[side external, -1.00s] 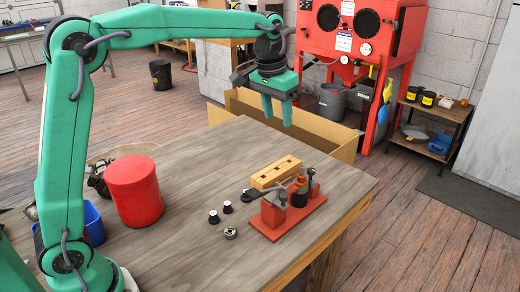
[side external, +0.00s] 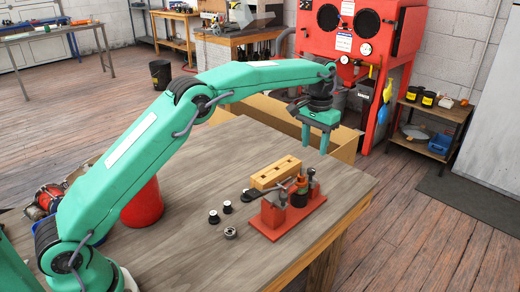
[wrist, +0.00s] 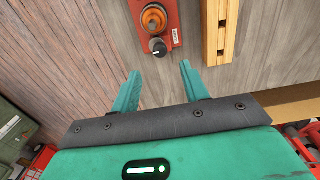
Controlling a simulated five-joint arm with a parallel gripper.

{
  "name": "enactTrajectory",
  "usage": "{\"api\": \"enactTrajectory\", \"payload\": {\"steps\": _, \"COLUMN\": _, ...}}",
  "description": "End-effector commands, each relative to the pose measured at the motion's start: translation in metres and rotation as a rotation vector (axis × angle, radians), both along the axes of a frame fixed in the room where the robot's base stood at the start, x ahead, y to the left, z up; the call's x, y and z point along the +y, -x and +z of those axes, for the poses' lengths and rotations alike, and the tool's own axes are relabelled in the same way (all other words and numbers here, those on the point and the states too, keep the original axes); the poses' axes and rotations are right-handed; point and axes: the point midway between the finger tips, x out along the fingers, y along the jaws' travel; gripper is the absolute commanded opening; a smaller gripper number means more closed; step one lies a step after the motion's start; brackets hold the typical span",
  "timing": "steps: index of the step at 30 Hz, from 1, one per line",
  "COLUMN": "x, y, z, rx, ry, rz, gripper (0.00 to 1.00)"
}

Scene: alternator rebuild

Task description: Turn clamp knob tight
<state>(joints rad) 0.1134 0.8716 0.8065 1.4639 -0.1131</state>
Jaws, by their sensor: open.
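The red clamp fixture (side external: 312,209) stands near the table's right edge and also shows at the top of the wrist view (wrist: 166,6). A copper-coloured round part (wrist: 153,18) sits in it. The dark clamp knob (side external: 311,173) is at the fixture's far right end. In the wrist view the knob (wrist: 158,48) has a pale line on its top and lies just beyond the fingertips. My green gripper (side external: 315,143) is open and empty, above and behind the knob, fingers pointing down. In the wrist view my gripper (wrist: 160,72) has the knob centred ahead of its gap.
A slotted wooden block (side external: 273,174) lies close behind the fixture. Two small black-and-white parts (side external: 213,217) and a metal ring (side external: 230,233) lie to its left. A red cylinder (side external: 143,206) stands further left. An open box (side external: 345,144) is beyond the table edge.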

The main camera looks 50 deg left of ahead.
Motion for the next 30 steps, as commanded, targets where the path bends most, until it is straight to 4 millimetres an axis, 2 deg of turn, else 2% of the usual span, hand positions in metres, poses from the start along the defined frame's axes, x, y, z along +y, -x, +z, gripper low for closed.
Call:
{"api": "enactTrajectory", "payload": {"steps": 11, "x": 0.000, "y": 0.000, "z": -0.011, "rx": 0.001, "ry": 0.000, "rz": 0.000, "gripper": 0.45}}
{"api": "enactTrajectory", "payload": {"steps": 24, "x": 0.000, "y": 0.000, "z": -0.061, "rx": 0.001, "ry": 0.000, "rz": 0.000, "gripper": 0.45}}
{"api": "enactTrajectory", "payload": {"steps": 30, "x": 0.000, "y": 0.000, "z": -0.075, "rx": 0.001, "ry": 0.000, "rz": 0.000, "gripper": 0.45}}
